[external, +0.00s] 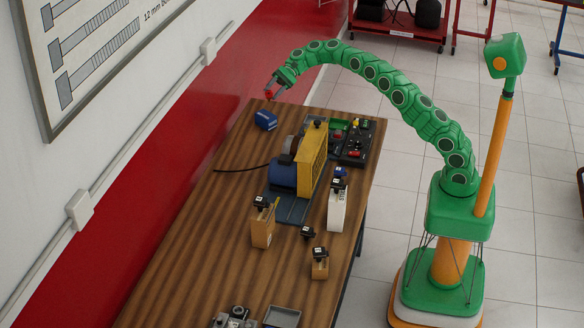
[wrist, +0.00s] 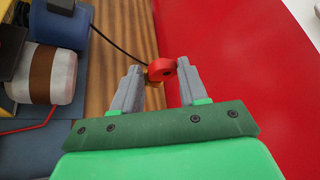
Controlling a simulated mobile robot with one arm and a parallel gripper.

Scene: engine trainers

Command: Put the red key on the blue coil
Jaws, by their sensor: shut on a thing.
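My gripper (external: 272,88) is at the far end of the table, above and slightly right of the blue coil (external: 265,120). It is shut on the red key (external: 268,95), which hangs below the fingertips. In the wrist view, the red key (wrist: 162,68) sits between the two grey fingers of my gripper (wrist: 159,72), with a small orange-yellow part beside it. The blue coil lies on the wooden table near its far left corner, and a gap shows between it and the key. I cannot make out the coil in the wrist view.
The engine trainer (external: 312,160), with its yellow panel and blue motor, stands right of the coil. A black control box (external: 360,143) is beyond it. Blocks and a grey tray (external: 282,317) are nearer. A dark cable (external: 240,169) crosses the table (external: 190,235). The red wall borders the left.

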